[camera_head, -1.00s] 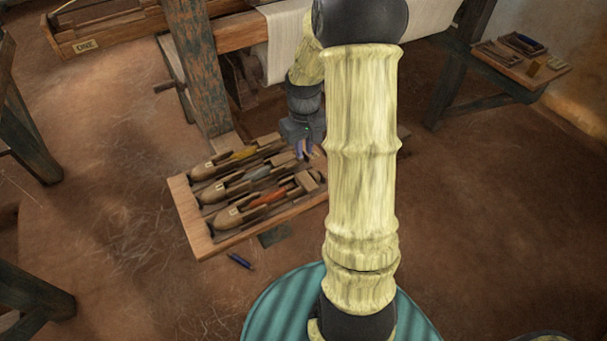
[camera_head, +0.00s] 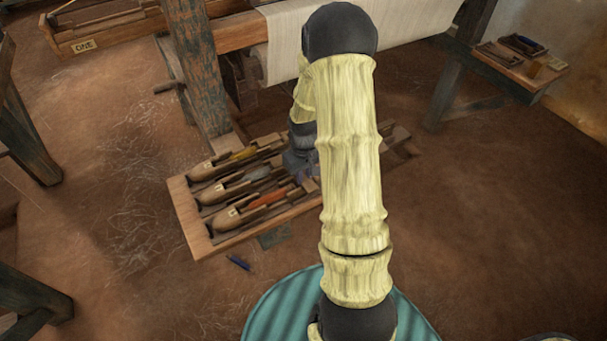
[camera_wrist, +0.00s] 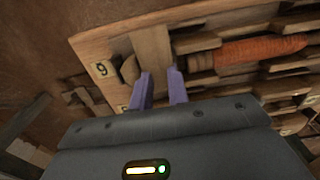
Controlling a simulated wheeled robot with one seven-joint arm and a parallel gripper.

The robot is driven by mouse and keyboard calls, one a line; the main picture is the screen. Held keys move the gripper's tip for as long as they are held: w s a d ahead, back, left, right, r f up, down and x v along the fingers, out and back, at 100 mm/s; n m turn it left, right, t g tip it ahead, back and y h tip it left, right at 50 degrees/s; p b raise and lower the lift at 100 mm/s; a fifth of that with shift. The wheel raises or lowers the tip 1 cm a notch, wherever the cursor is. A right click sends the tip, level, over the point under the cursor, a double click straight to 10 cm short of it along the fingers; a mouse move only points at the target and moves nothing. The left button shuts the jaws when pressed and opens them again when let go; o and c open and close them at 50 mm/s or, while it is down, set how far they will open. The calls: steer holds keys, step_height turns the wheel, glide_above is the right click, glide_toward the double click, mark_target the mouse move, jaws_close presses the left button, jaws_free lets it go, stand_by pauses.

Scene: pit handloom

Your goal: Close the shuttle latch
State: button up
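Three wooden shuttles lie side by side on a wooden tray (camera_head: 197,228) in the head view, with yellow (camera_head: 243,153), grey (camera_head: 256,173) and orange (camera_head: 267,198) bobbins. The orange bobbin (camera_wrist: 262,50) also shows in the wrist view. A pale wooden bar (camera_wrist: 151,46), possibly the latch, stands just ahead of my fingertips, near a tag marked 9 (camera_wrist: 101,69). My gripper (camera_wrist: 161,76) has two purple fingers, apart with a narrow gap; I cannot tell whether they touch the bar. In the head view my gripper is mostly hidden behind my arm, over the tray's right part.
A loom post (camera_head: 198,70) stands just behind the tray, with pale cloth (camera_head: 290,45) on the loom. A small side table (camera_head: 520,72) is at the upper right. A blue pen-like object (camera_head: 238,262) lies on the open floor.

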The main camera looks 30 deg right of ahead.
jaws_close()
steer(key=shift+m, duration=0.4)
steer(key=m+p, duration=0.1)
steer(key=m, duration=0.2)
steer(key=shift+r+m, duration=0.1)
steer(key=shift+m, duration=0.2)
steer(key=m+p, duration=0.2)
steer(key=m, duration=0.2)
steer(key=shift+m, duration=0.3)
steer(key=m+p, duration=0.2)
steer(key=m, duration=0.3)
steer(key=shift+m+p, duration=0.6)
steer(key=shift+m, duration=1.4)
